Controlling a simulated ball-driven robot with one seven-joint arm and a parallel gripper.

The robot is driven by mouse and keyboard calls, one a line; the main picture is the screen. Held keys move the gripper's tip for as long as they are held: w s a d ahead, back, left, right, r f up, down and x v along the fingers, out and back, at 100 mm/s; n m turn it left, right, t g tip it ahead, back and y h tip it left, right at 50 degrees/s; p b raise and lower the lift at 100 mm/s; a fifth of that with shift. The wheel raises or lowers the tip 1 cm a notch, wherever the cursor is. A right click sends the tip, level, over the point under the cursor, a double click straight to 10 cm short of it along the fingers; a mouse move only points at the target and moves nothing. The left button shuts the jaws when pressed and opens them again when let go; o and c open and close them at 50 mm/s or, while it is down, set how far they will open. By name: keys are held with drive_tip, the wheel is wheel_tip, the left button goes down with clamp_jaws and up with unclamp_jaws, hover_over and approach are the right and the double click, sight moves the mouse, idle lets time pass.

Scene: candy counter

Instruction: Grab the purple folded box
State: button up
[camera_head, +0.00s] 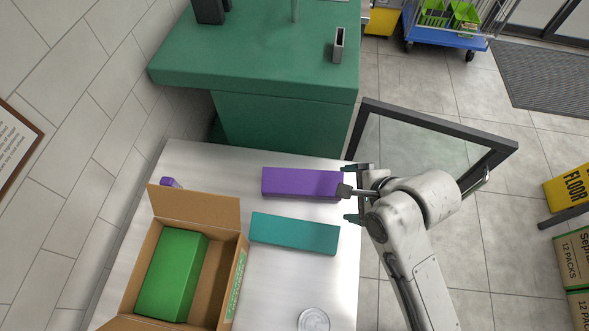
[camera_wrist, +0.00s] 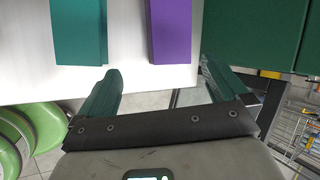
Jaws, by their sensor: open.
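The purple folded box (camera_head: 300,182) is a long flat-sided block lying on the white table, near its right edge. In the wrist view the purple box (camera_wrist: 169,30) lies ahead of my gripper, between the lines of its two fingers but beyond the tips. My gripper (camera_head: 352,195) is open and empty at the table's right edge, by the right end of the purple box. The two dark green fingers of my gripper (camera_wrist: 160,78) show apart in the wrist view. The gripper hides part of the box's right end in the head view.
A teal box (camera_head: 294,233) lies parallel, in front of the purple one. An open cardboard carton (camera_head: 196,206) holds a green box (camera_head: 172,274). A small purple item (camera_head: 171,183) and a clear round lid (camera_head: 313,320) are also on the table (camera_head: 270,290). A green counter (camera_head: 250,85) stands behind.

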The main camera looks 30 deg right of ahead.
sight(321, 184)
drive_tip(key=shift+m, duration=0.7)
drive_tip(key=w+f, duration=0.1)
drive_tip(key=w, duration=0.1)
drive_tip(key=w+a+f, duration=0.1)
drive_tip(key=w+f, duration=0.1)
drive_tip(key=shift+w+f, duration=0.2)
drive_tip(key=shift+w, duration=0.1)
drive_tip(key=shift+p+x, duration=0.45)
drive_tip(key=shift+x, duration=2.2)
drive_tip(key=shift+a, duration=0.15)
drive_tip(key=shift+c, duration=0.4)
drive_tip(key=shift+r, duration=0.1)
drive_tip(key=c, duration=1)
